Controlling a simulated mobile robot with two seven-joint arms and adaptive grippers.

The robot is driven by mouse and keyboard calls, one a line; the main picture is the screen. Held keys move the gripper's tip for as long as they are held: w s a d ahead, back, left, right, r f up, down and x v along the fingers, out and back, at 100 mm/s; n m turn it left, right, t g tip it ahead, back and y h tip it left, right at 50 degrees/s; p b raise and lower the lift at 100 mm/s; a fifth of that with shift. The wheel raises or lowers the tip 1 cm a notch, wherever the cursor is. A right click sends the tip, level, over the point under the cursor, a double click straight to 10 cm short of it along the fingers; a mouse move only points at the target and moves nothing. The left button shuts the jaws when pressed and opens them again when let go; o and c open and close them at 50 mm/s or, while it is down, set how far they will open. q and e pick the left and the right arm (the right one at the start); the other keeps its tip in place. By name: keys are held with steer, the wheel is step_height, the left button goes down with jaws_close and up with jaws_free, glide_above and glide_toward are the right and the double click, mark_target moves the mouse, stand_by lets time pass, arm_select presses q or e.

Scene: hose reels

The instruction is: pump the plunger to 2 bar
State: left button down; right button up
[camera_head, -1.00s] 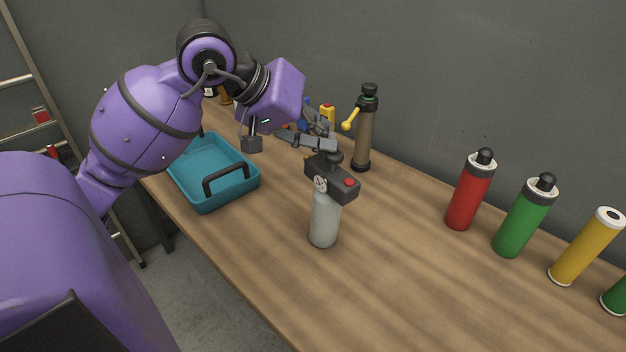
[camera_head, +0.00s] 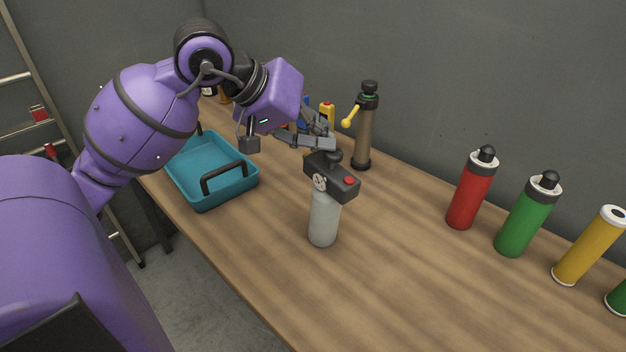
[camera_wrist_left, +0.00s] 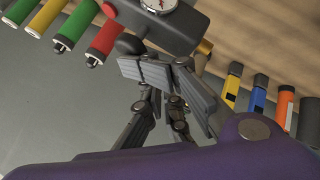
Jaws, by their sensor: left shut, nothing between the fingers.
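The pump bottle (camera_head: 323,220) stands upright on the bench, with a pale grey body and a dark head (camera_head: 342,181). The head carries a round white gauge (camera_head: 320,182) and a red button (camera_head: 349,181). The plunger knob (camera_head: 333,157) sits low on top of the head. The gauge is partly cut off in the left wrist view (camera_wrist_left: 159,3), and I cannot read its value. My left gripper (camera_head: 332,143) is shut and empty, its fingertips just above the knob. In the left wrist view the fingertips (camera_wrist_left: 150,72) are close beside the knob (camera_wrist_left: 128,43); contact is unclear.
A teal tray (camera_head: 195,193) with a black handle is left of the bottle. A brown cylinder with a yellow lever (camera_head: 363,135) stands behind. Red (camera_head: 470,195), green (camera_head: 526,220) and yellow (camera_head: 586,250) canisters line the right. The bench front is clear.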

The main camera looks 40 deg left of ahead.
stand_by(0.4)
arm_select(q)
steer(key=shift+r, duration=0.35)
arm_select(e)
steer(key=shift+f, duration=0.1)
arm_select(q)
step_height(320, 180, up, 6)
steer(key=p, duration=0.2)
arm_select(e)
steer(key=r, duration=0.1)
steer(key=w+r, duration=0.1)
steer(key=shift+w+r, duration=0.3)
steer(key=shift+r, duration=0.05)
stand_by(0.6)
